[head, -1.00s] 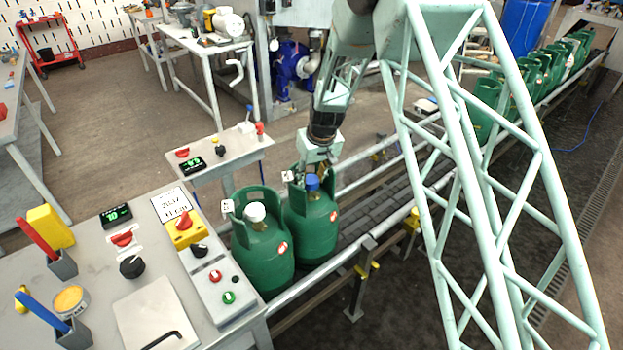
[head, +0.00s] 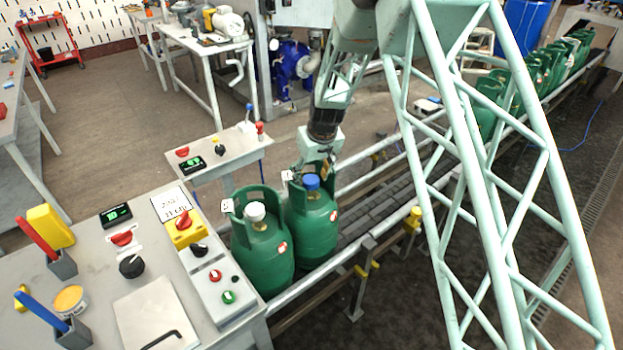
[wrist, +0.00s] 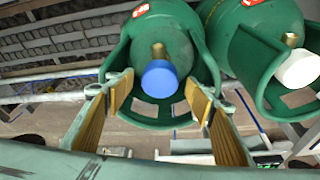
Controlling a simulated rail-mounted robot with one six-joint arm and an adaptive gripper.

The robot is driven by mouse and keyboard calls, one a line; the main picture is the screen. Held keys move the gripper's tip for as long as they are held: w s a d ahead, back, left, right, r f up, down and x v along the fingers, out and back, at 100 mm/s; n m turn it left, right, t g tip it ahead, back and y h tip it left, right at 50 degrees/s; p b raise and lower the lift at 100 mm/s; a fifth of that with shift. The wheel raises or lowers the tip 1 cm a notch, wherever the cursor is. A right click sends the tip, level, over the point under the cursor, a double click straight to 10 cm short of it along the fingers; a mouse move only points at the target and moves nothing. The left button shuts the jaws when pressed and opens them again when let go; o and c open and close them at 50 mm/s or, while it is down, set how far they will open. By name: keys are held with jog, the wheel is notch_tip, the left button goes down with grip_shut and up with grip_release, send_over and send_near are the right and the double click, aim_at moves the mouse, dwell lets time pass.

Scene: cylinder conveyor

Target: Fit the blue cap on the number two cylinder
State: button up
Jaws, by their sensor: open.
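The blue cap (head: 312,182) sits on top of the valve of the right green cylinder (head: 312,225) on the conveyor. In the wrist view the blue cap (wrist: 160,77) covers the end of the brass valve; I cannot tell how firmly it is seated. My gripper (wrist: 163,95) is open, with one wood-coloured finger on each side of the cap and a gap to both. In the head view my gripper (head: 318,165) is just behind the cap, partly hidden. The left green cylinder (head: 262,255) carries a white cap (head: 255,211). White tags hang on both cylinders; their numbers are too small to read.
The cylinder handles (wrist: 205,45) rise close around the fingers. A control desk (head: 145,300) with buttons and knobs stands at left, and a small panel table (head: 240,150) behind. More green cylinders (head: 560,60) wait far along the conveyor (head: 370,215), whose middle stretch is empty.

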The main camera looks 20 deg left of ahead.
jog(key=v, duration=1)
jog(key=shift+r, duration=0.35)
jog(key=shift+s, duration=0.1)
dwell(0.5)
jog(key=shift+r, duration=0.1)
jog(key=s+d+r+m, duration=0.1)
jog(key=s+d+r, duration=0.5)
jog(key=d+r, duration=0.35)
jog(key=s+d+r+m+t, duration=0.1)
jog(key=s+d+r+m, duration=0.1)
jog(key=s+d+r, duration=0.6)
jog(key=s+d+r+m, duration=0.1)
jog(key=s+d+r, duration=0.3)
jog(key=d+r, duration=0.7)
jog(key=s+d+r+m+h, duration=0.2)
jog(key=s+d+r, duration=0.2)
jog(key=s+d, duration=1)
jog(key=s+d+m, duration=0.1)
jog(key=s+d, duration=0.1)
jog(key=s, duration=0.7)
jog(key=s+d+f+m, duration=0.1)
jog(key=s+d, duration=0.1)
jog(key=s, duration=0.8)
jog(key=shift+s+d+f+m+t, duration=0.2)
jog(key=shift+d+m+t, duration=0.1)
jog(key=shift+d, duration=0.05)
